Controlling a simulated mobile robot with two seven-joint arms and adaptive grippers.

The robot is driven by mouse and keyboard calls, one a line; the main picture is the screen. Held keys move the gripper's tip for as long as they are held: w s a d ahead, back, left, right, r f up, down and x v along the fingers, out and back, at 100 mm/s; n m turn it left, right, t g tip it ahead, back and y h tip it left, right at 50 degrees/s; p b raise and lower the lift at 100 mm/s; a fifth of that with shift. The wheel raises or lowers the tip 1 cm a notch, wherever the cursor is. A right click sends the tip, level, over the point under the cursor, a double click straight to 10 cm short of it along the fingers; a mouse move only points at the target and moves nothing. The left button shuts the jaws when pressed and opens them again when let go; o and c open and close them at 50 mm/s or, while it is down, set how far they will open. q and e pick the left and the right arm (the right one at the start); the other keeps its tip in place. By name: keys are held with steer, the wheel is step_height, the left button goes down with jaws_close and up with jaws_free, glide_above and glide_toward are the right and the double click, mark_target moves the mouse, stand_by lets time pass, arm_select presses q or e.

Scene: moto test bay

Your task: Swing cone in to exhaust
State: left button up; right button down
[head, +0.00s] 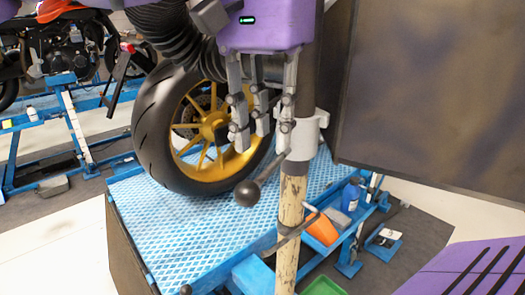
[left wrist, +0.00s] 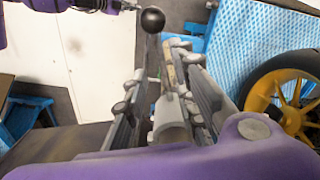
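A black ribbed hose (head: 172,32) hangs at the top of the head view, in front of the rear wheel (head: 163,130); I cannot make out a cone or the exhaust. A worn post (head: 290,205) carries a grey collar (head: 308,135) and a lever with a dark ball knob (head: 247,193). The knob also shows in the left wrist view (left wrist: 153,19). My left gripper (head: 262,130) points down at the post, fingers apart, with a grey part (left wrist: 170,118) between them; I see no clear grip. My right gripper (left wrist: 105,5) is partly cut off at the left wrist view's top edge.
A large dark panel (head: 435,95) stands close to the right of the post. A blue lift platform (head: 165,215) lies under the wheel. Another motorcycle (head: 65,50) stands at the back left.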

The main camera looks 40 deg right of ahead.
mark_target(268, 170)
arm_select(q)
step_height(268, 170, down, 5)
steer(key=shift+r, duration=0.1)
steer(key=shift+s, duration=0.1)
jaws_close()
stand_by(0.3)
